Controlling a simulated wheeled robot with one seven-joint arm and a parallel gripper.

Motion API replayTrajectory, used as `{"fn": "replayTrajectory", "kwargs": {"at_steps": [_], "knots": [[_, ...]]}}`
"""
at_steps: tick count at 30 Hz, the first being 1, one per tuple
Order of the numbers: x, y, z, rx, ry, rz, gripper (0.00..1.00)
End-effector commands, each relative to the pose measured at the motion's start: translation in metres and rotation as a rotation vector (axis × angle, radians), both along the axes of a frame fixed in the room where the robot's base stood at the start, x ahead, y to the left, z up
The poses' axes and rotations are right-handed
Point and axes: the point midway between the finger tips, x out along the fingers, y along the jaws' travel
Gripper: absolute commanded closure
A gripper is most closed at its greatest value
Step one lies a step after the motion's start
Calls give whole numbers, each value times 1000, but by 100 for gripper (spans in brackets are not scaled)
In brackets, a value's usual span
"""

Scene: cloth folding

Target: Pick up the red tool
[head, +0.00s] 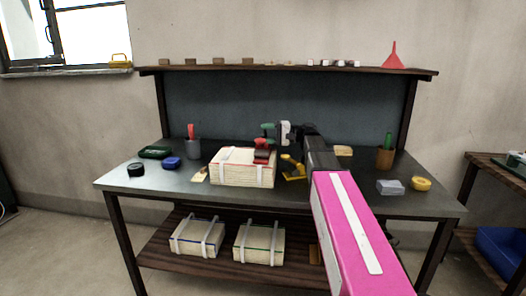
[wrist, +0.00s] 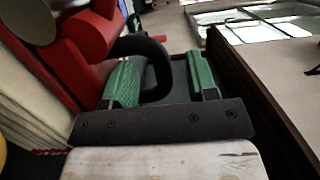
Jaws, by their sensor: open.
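The red tool (head: 262,155) sits on top of a strapped cream box (head: 230,173) in the middle of the bench. In the wrist view, the red tool (wrist: 85,50) fills the upper left, close to the camera, with a dark curved part beside it. My gripper (head: 266,132) is just above the tool in the head view. Its green fingers are apart in the wrist view (wrist: 164,75). One finger overlaps the red body, and the dark curved part shows between the fingers. I cannot tell whether the fingers touch the tool.
A yellow tool (head: 293,168) lies right of the box, beside my arm. A grey cup (head: 193,149), blue item (head: 171,162) and black roll (head: 136,170) stand left. A brown cup (head: 384,158) and yellow roll (head: 421,183) stand right. A shelf (head: 170,69) runs along the back.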

Motion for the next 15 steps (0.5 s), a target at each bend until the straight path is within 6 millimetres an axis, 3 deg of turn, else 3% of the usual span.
{"fn": "replayTrajectory", "kwargs": {"at_steps": [7,8,12,15], "knots": [[0,4,0,0,0,0,47],[0,4,0,0,0,0,54],[0,3,0,0,0,0,99],[0,3,0,0,1,0,100]]}}
